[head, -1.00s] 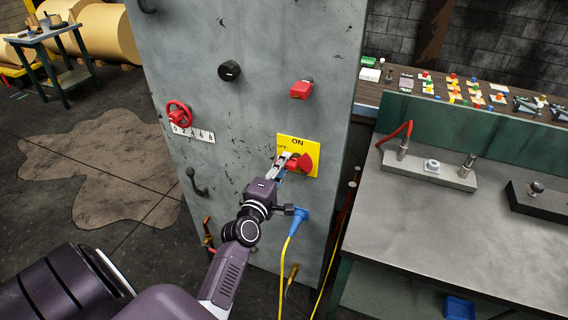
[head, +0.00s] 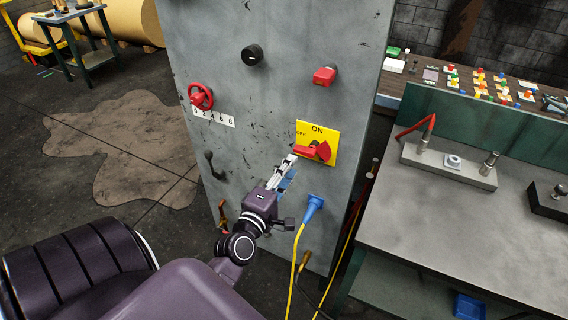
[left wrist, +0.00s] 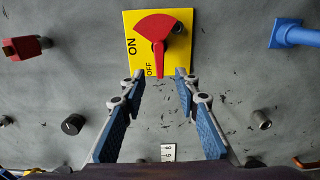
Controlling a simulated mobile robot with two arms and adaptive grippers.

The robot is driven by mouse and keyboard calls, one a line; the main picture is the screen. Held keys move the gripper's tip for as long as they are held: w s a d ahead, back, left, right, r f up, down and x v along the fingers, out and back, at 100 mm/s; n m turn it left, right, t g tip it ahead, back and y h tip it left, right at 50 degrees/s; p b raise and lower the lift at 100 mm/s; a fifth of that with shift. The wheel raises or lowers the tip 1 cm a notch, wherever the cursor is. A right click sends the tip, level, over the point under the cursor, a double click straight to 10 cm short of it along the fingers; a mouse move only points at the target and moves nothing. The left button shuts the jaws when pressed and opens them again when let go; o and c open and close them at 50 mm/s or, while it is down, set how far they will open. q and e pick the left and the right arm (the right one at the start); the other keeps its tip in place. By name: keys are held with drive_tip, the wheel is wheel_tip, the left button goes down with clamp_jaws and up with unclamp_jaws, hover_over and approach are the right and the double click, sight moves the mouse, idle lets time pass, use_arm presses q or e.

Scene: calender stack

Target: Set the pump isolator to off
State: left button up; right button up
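The pump isolator is a red rotary handle (head: 313,151) on a yellow plate (head: 331,131) marked ON at the top and OFF at the left, on the grey cabinet face. Its narrow lever points left, toward the OFF mark. In the left wrist view the plate (left wrist: 130,22) appears turned, and the red handle's lever (left wrist: 159,62) points down beside the OFF word. My left gripper (head: 290,160) is just below and left of the handle. My right gripper is out of view.
The cabinet (head: 265,110) also carries a red handwheel (head: 201,96), a black knob (head: 252,55), a red knob (head: 325,75) and a blue plug (head: 313,205) with a yellow cable below the plate. A grey workbench (head: 465,225) stands at the right.

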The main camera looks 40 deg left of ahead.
use_arm(q)
drive_tip(key=shift+v, duration=1.55)
